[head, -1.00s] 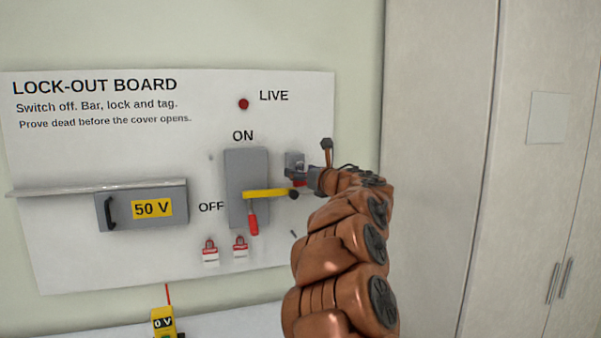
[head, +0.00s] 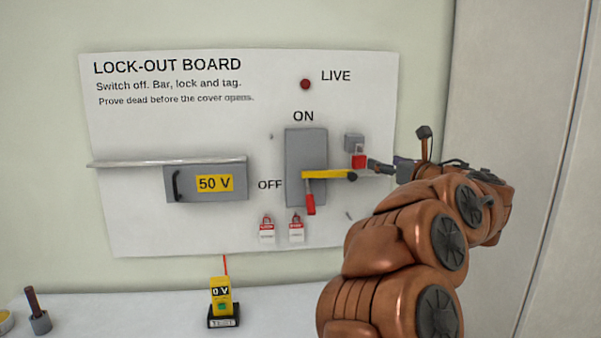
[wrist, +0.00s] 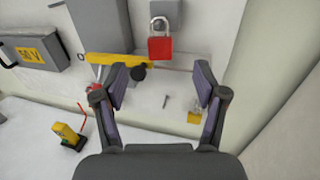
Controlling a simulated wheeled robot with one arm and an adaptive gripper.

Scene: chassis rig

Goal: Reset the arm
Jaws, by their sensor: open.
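My gripper (head: 383,168) is at the right side of the lock-out board (head: 130,220), at the end of my copper-coloured arm. In the wrist view my gripper (wrist: 160,92) is open, with nothing between its fingers. A red padlock (wrist: 160,46) hangs from a grey box (wrist: 166,10) beyond the fingertips; the padlock also shows in the head view (head: 359,161). A yellow bar (head: 325,174) with a dark knob lies across the grey switch box (head: 293,150). The red-ended handle (head: 310,204) points down. The LIVE lamp (head: 305,84) is dark red.
A grey cover marked 50 V (head: 235,190) sits under a narrow ledge (head: 130,163). Two red-and-white tags (head: 267,231) hang below the switch. A yellow tester reading 0 V (head: 221,296) stands on the white bench (head: 120,310). Pale cabinet doors (head: 530,110) are at the right.

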